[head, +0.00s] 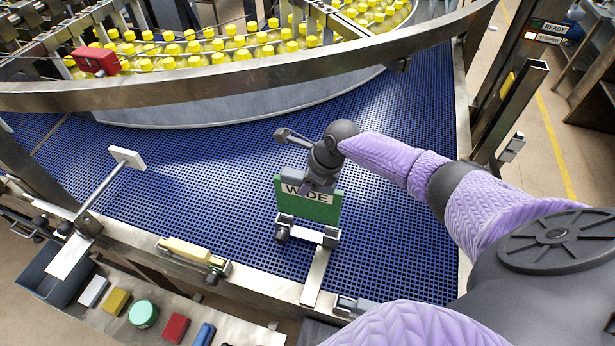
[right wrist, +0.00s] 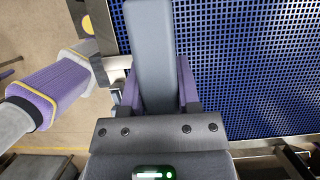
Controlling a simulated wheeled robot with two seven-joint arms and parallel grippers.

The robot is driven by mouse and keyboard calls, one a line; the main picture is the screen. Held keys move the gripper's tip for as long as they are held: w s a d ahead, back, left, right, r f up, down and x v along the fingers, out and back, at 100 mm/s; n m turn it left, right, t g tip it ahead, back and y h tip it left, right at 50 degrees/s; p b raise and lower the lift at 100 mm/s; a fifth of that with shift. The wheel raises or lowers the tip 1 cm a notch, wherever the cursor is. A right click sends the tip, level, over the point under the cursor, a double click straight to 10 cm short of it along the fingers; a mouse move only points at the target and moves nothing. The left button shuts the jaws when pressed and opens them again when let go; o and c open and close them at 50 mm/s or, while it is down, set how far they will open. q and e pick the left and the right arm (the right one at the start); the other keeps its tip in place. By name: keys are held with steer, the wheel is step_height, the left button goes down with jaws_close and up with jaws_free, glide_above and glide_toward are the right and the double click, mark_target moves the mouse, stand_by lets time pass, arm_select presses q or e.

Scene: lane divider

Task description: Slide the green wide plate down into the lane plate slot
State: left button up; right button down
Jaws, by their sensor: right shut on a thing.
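The green wide plate (head: 318,211), marked WIDE, stands roughly upright on the near side of the blue conveyor. My right gripper (head: 314,184) is shut at the plate's top, its fingertips partly covering the label. In the right wrist view a grey bar (right wrist: 152,45) lies between the purple fingers of my right gripper (right wrist: 158,88); the green face is not visible there. The lane plate slot, a bracket (head: 306,234) with dark knobs on a steel arm, is right below the plate. I cannot tell how far the lower edge is inside it. My left gripper is not in view.
A white-ended rod (head: 127,157) reaches over the conveyor at the left. A yellow block (head: 186,249) sits on the near rail. Coloured blocks and a green round piece (head: 143,313) lie on the shelf in front. Yellow-capped bottles (head: 240,46) stand behind the curved rail.

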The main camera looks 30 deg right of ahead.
mark_target(308, 198)
arm_select(q)
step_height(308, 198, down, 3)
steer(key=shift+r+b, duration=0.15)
steer(key=shift+b, duration=0.85)
arm_select(e)
step_height(308, 198, down, 4)
steer(key=shift+r, duration=0.15)
arm_select(q)
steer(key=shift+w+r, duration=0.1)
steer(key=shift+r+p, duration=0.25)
steer(key=shift+p, duration=0.1)
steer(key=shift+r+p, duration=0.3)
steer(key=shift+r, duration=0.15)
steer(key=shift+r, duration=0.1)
